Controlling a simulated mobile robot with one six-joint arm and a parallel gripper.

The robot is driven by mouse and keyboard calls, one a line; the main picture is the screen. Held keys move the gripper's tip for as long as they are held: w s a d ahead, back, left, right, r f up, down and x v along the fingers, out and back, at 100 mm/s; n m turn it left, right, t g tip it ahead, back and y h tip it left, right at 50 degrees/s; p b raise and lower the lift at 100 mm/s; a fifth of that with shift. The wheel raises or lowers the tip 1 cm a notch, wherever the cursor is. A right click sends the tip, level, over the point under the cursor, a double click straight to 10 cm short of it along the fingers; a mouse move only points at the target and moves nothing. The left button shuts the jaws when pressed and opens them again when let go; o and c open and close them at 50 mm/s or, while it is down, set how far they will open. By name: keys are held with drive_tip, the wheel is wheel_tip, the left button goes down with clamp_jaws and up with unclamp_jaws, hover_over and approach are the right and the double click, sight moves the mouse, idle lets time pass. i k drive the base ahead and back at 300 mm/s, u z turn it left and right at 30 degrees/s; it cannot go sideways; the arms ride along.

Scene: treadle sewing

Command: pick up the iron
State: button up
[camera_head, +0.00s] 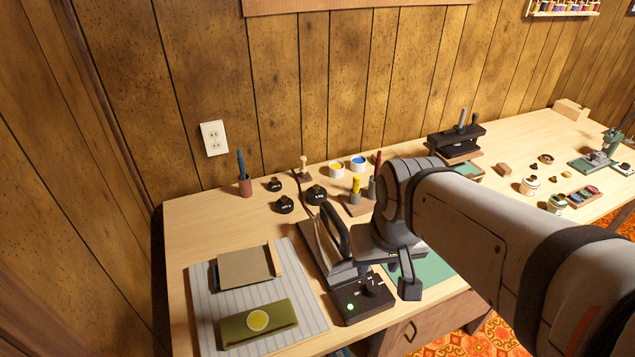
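The iron (333,244) has a dark looped handle and a silver-grey body. It sits tilted on a long black stand (357,300) with a knob and a lit green lamp at its front end. My gripper (405,282) is just right of the iron, pointing down over the green mat. One dark finger shows clearly; the other finger is hidden or merges with the gripper body, so its opening cannot be made out. I see no clear contact between gripper and iron, and the iron still rests on the stand.
A striped cloth (204,317) with a tan pad (245,267) and an olive pouch (258,326) lies left. Behind the iron are black knobs (316,194), a pen cup (245,186) and paint pots (337,169). A green mat (436,270) lies right, partly under my arm.

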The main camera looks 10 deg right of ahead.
sight(331, 233)
drive_tip(key=u, duration=1.35)
drive_tip(key=k, duration=0.7)
drive_tip(key=z, duration=1.3)
drive_tip(key=i, duration=0.5)
drive_tip(key=z, duration=0.05)
